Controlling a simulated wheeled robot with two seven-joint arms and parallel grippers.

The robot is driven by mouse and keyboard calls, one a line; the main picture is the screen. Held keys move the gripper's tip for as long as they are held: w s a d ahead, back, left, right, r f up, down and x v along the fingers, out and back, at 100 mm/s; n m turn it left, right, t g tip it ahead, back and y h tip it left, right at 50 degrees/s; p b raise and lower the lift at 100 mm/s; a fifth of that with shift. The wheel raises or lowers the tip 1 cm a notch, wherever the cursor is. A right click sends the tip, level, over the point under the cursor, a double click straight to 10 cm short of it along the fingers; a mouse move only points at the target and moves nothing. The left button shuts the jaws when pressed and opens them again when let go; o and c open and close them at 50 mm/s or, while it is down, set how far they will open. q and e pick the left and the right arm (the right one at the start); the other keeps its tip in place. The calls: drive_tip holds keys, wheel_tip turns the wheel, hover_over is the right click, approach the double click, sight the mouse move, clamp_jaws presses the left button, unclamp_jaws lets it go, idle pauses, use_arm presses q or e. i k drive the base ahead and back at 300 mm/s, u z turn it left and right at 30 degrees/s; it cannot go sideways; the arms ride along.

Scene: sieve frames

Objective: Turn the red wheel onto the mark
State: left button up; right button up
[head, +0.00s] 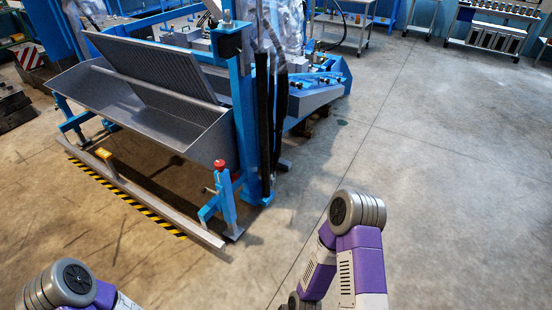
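A small red round part (219,164) sits on top of a short blue post (226,203) at the front right corner of the machine. It looks like a knob or button, and I cannot tell whether it is the red wheel. I cannot make out any other red wheel or a mark for it. My two arms show only as purple and grey links at the bottom edge, apart from the machine. Both of my grippers are outside the picture.
A blue machine with a grey metal trough (150,118) and a raised ribbed panel (155,65) fills the upper left. A low grey rail (150,200) with yellow-black striping runs along its front. Carts and shelves stand at the back. The concrete floor at right is clear.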

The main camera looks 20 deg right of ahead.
sight(220, 164)
drive_tip(key=u, duration=0.35)
drive_tip(key=i, duration=1.15)
drive_tip(key=u, duration=0.3)
drive_tip(key=i, duration=1.05)
drive_tip(key=z, duration=0.2)
